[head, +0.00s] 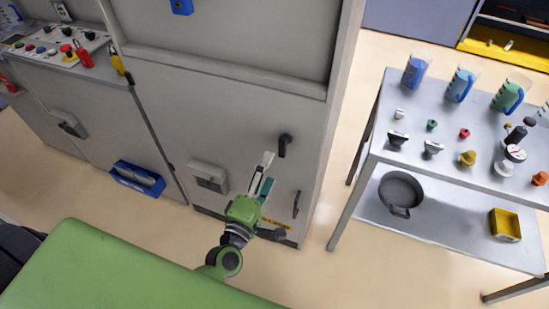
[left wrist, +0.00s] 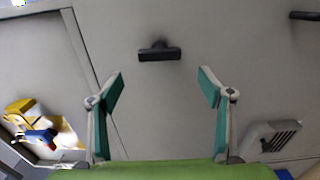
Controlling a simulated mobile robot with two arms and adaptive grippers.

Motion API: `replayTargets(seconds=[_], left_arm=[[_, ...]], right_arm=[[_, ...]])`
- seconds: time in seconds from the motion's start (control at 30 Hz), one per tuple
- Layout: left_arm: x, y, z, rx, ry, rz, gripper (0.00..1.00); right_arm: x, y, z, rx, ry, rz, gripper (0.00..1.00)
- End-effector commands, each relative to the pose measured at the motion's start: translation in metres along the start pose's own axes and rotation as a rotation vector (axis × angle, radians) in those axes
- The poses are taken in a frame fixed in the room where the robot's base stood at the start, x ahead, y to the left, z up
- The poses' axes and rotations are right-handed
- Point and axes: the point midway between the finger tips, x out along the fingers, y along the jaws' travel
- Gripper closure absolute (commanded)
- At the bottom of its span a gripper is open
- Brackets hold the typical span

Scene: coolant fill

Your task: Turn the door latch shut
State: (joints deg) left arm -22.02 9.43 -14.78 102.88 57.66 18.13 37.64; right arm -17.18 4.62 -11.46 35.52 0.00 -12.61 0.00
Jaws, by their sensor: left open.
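A dark latch lever (head: 285,144) sticks out from the grey cabinet door (head: 235,120) in the head view, with its grip hanging down. A second dark upright handle (head: 296,204) sits lower, near the door's right edge. My left gripper (head: 266,174) is in front of the door, just left of and below the upper lever. In the left wrist view my left gripper (left wrist: 160,88) is open and empty. A dark T-shaped handle (left wrist: 160,53) lies ahead between and beyond its fingertips, apart from them; I cannot tell which of the two it is. My right gripper is out of view.
A grey vent box (head: 208,177) is on the cabinet front left of the gripper. A metal table (head: 440,172) with jugs, caps, a round pan and a yellow tray (head: 505,225) stands right. A blue holder (head: 137,178) is at left. Beige floor separates table and cabinet.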

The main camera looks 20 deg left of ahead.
Motion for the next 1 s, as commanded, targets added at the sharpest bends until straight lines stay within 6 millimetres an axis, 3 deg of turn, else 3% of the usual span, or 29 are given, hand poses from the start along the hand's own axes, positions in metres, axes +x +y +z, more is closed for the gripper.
replayTargets(seconds=[0.23,0.8,0.87,0.93,1.0], left_arm=[[-0.022,0.0,0.0,-0.001,0.0,0.0,0.28],[-0.023,-0.002,0.0,0.003,-0.001,-0.003,0.28],[-0.023,-0.01,0.001,0.027,-0.007,-0.018,0.28],[-0.025,-0.032,0.003,0.09,-0.024,-0.057,0.28],[-0.03,-0.068,0.006,0.192,-0.056,-0.122,0.28]], right_arm=[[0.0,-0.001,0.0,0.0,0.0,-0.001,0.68],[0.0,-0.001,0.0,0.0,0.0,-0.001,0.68],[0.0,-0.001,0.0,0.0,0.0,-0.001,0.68],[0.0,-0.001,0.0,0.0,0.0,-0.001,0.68],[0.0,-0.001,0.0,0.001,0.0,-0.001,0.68]])
